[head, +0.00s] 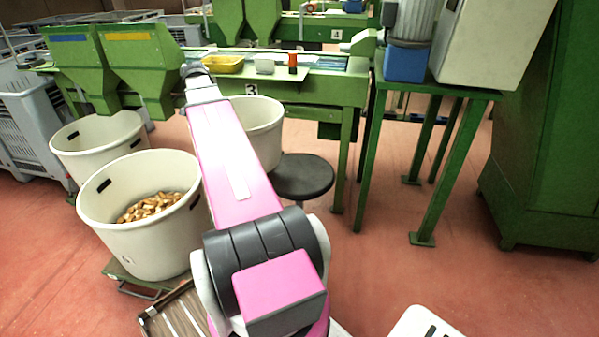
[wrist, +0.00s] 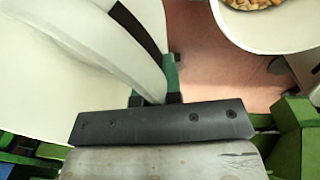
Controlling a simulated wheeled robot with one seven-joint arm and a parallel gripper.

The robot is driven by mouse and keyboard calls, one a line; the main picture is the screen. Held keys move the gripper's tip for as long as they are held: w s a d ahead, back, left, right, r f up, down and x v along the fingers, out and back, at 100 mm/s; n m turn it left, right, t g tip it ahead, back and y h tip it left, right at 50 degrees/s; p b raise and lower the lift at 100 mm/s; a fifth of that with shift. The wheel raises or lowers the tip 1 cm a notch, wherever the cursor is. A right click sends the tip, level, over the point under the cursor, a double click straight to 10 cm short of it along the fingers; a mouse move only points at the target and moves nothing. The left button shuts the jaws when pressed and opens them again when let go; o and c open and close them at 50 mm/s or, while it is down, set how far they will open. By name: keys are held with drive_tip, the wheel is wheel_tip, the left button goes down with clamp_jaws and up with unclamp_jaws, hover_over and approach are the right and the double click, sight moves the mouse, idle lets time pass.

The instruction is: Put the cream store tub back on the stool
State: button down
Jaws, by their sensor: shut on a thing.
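My gripper (head: 193,71) is at the far end of my pink arm, near the front edge of the green bench; its fingertips are hard to see there. In the wrist view a dark bar with screws (wrist: 165,122) crosses the frame, and a pale, worn piece (wrist: 165,163) lies against it. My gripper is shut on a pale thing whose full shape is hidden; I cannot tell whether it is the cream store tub. The round black stool (head: 303,177) stands on the floor right of my arm, and its visible seat is bare.
A big cream tub of corks (head: 150,241) stands front left, with another cream tub (head: 98,160) behind it. A third (head: 262,122) is partly behind my arm. The green bench (head: 300,88) holds a yellow tray (head: 222,64) and small containers.

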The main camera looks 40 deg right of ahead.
sight(266, 103)
drive_tip(key=s+d+m, duration=0.3)
drive_tip(key=d+m, duration=0.1)
drive_tip(key=d, duration=0.6)
drive_tip(key=s+d+f, duration=0.3)
drive_tip(key=d+f, duration=0.8)
drive_tip(key=d, duration=0.2)
drive_tip(key=c, duration=1.3)
unclamp_jaws()
drive_tip(key=shift+f, duration=0.1)
drive_tip(key=r, duration=1.2)
drive_tip(key=shift+w+a+r, duration=0.15)
drive_tip(key=shift+w, duration=0.25)
